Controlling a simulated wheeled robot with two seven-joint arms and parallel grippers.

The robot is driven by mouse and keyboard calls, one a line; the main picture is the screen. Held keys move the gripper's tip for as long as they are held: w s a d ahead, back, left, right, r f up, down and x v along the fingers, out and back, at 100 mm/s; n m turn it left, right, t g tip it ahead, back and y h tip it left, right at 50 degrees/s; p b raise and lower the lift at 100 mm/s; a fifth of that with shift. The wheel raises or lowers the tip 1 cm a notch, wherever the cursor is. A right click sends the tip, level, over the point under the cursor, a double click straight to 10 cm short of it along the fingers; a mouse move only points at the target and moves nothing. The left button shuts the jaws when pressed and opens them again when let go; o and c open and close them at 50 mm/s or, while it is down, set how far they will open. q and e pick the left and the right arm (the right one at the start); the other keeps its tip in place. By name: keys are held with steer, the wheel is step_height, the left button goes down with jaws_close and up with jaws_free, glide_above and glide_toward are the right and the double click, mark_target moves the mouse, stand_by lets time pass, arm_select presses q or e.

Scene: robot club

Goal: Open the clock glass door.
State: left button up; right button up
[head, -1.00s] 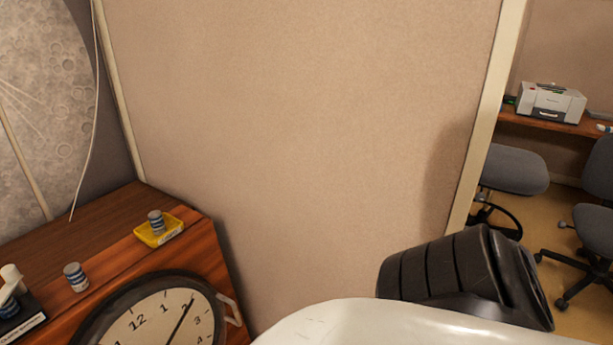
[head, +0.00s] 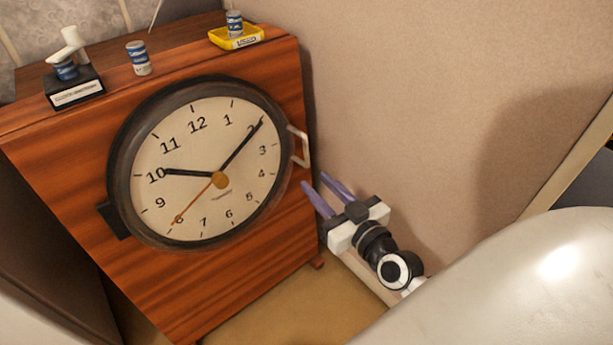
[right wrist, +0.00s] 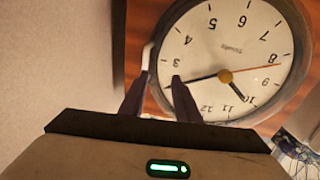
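The round clock (head: 205,160) has a dark rim and a glass door over a cream face, and is mounted on the front of a wooden cabinet. The door looks shut. Its white handle (head: 300,147) sticks out at the rim's right side. My right gripper (head: 315,182) is open and empty, with its purple fingers pointing up toward the handle from just below. In the right wrist view the clock face (right wrist: 225,50) appears upside down, and the handle (right wrist: 147,57) is just beyond the left fingertip; I cannot tell whether they touch. My left gripper is out of view.
A beige wall (head: 420,90) rises close on the right of the cabinet.

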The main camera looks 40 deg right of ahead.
mark_target(308, 154)
steer(key=shift+m+t+h, duration=0.4)
steer(key=shift+h, duration=0.3)
steer(key=w+d, duration=0.1)
steer(key=w, duration=0.2)
steer(key=w+d+b, duration=0.1)
steer(key=w, duration=0.3)
steer(key=w+d+b, duration=0.1)
steer(key=w, duration=0.3)
steer(key=shift+d+r, duration=0.2)
steer(key=shift+d, duration=0.2)
jaws_close()
